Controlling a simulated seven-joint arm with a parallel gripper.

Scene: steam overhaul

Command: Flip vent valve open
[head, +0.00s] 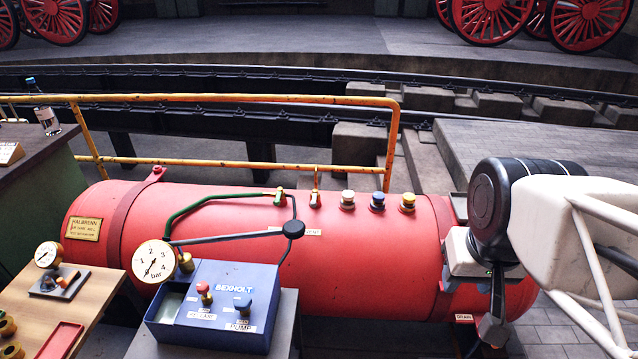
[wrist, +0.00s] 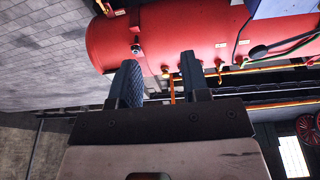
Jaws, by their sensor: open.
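The red tank (head: 370,262) lies across the head view and fills the top of the wrist view (wrist: 175,35). On its top stands a small valve with a red lever (head: 315,199), behind a label that seems to read VENT (head: 312,232); I take it as the vent valve. The lever looks roughly upright. What looks like this valve also shows small in the wrist view (wrist: 219,66). My gripper (head: 488,340) is at the tank's right end, well right of the valve, fingers pointing down. In the wrist view its two fingers (wrist: 160,80) are apart with nothing held between them.
White, blue and yellow capped fittings (head: 377,202) stand between my gripper and the valve. A second valve (head: 280,195) with a green hose is just left. A yellow rail (head: 250,98) runs behind the tank. A blue pump box (head: 215,310) with a gauge (head: 155,262) stands in front.

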